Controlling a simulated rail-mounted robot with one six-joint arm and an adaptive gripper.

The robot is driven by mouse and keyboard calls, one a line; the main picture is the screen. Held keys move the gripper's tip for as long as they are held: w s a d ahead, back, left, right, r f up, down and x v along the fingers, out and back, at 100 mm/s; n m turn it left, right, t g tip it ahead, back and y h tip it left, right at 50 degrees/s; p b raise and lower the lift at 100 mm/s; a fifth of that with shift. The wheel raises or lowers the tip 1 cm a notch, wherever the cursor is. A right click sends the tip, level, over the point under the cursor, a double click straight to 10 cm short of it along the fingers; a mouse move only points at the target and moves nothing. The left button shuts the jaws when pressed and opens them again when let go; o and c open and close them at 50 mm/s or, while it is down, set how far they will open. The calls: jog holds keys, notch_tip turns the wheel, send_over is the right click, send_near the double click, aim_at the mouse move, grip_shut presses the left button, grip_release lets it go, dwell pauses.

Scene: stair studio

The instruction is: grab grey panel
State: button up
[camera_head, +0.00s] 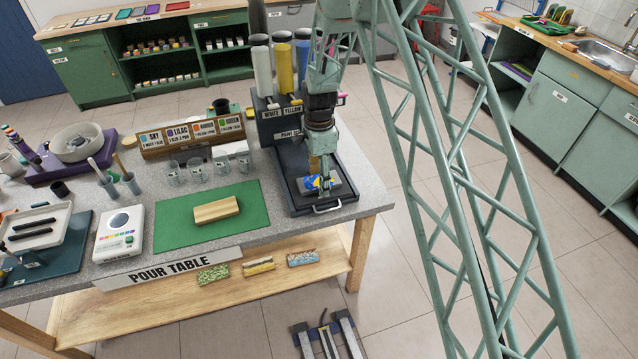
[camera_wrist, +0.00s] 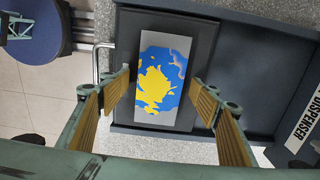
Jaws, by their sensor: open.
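The grey panel (camera_wrist: 181,107) lies flat on a dark tray (camera_wrist: 205,32) and carries a blue and yellow paint splash. In the head view the panel (camera_head: 332,187) is partly hidden by my gripper (camera_head: 321,184), which points down over the front of the tray (camera_head: 298,204). In the wrist view my gripper (camera_wrist: 164,98) is open, with one ribbed finger on the left and one on the right of the panel. Nothing is between the fingers except the panel below or between them; I cannot tell the exact height gap.
The paint dispenser (camera_head: 280,130) with tall cylinders stands right behind the tray. A green mat (camera_head: 175,232) with a wooden block (camera_head: 216,209) lies to the left. Cups and a white device (camera_head: 119,235) stand further left. Floor is clear right of the table.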

dwell(0.3)
jog(key=c, duration=1)
jog(key=shift+c, duration=0.2)
jog(key=shift+r, duration=0.2)
jog(key=shift+r, duration=1.45)
jog(key=shift+s+r, duration=0.15)
jog(key=shift+r, duration=0.05)
jog(key=s+d+r+b, duration=0.1)
jog(key=s+d, duration=0.3)
jog(key=s, duration=1.1)
jog(key=shift+d+r+b, duration=0.2)
jog(key=shift+b, duration=0.1)
